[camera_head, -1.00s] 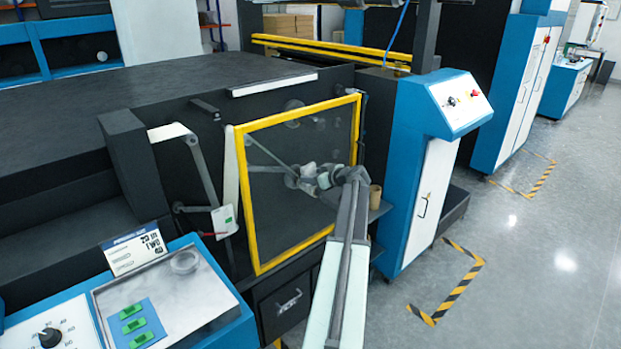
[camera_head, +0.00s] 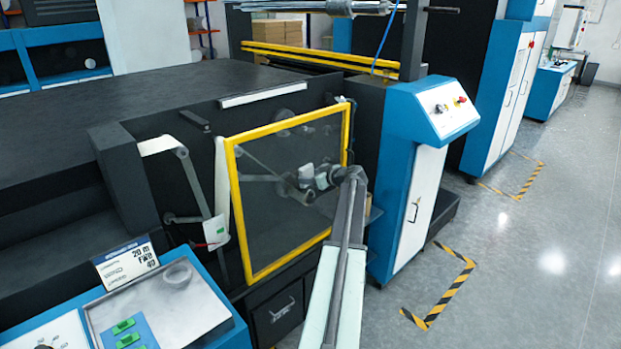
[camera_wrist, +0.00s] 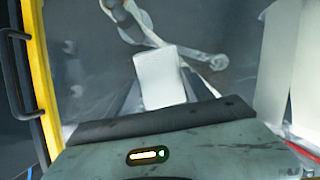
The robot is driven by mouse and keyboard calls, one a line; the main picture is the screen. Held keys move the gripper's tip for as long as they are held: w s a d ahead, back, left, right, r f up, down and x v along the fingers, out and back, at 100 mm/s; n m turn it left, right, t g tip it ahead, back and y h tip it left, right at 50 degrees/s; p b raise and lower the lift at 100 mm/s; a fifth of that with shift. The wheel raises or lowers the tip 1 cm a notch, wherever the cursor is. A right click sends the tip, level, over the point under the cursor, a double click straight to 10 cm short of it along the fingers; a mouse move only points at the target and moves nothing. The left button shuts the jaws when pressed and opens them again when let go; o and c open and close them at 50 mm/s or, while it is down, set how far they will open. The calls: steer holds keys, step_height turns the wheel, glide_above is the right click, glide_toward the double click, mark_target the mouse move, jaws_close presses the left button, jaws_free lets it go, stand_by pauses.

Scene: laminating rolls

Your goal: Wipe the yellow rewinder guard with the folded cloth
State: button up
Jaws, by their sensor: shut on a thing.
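The yellow rewinder guard (camera_head: 239,210) is a yellow-framed clear panel on the side of the dark machine; its yellow frame also shows at the left of the wrist view (camera_wrist: 40,80). My gripper (camera_head: 312,178) is in front of the panel's right half. In the wrist view my gripper (camera_wrist: 163,98) is shut on the folded cloth (camera_wrist: 160,75), a white pad between the fingertips. The cloth's far face is hidden, so I cannot tell whether it touches the panel.
A blue and white control cabinet (camera_head: 410,190) stands right of the guard. A dark handle (camera_wrist: 12,75) shows at the left in the wrist view. The grey floor (camera_head: 510,260) at right is open.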

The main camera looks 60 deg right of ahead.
mark_target(298, 175)
steer(key=shift+w+a, duration=0.6)
steer(key=shift+a, duration=1.2)
steer(key=shift+w+a, duration=0.6)
steer(key=shift+a, duration=1.15)
steer(key=shift+w+a, duration=0.6)
steer(key=shift+a, duration=1.2)
steer(key=shift+d+r+p, duration=0.1)
steer(key=shift+r+p, duration=1)
steer(key=shift+p, duration=0.05)
steer(key=shift+s+d+f, duration=0.1)
steer(key=shift+d, duration=0.25)
steer(key=shift+s+d, duration=0.35)
steer(key=shift+d, duration=0.7)
steer(key=shift+s+d, duration=0.4)
steer(key=shift+d, duration=0.7)
steer(key=shift+s+d, duration=0.35)
steer(key=shift+d, duration=0.7)
steer(key=shift+s+d, duration=0.25)
steer(key=shift+d, duration=0.65)
steer(key=shift+s+d, duration=0.25)
steer(key=shift+d, duration=0.6)
steer(key=shift+s+a, duration=0.25)
steer(key=shift+s, duration=0.3)
steer(key=shift+s+a, duration=0.25)
steer(key=shift+s, duration=0.5)
steer(key=shift+s+a, duration=0.25)
steer(key=shift+s, duration=0.5)
steer(key=shift+s+a, duration=0.25)
steer(key=shift+s, duration=0.5)
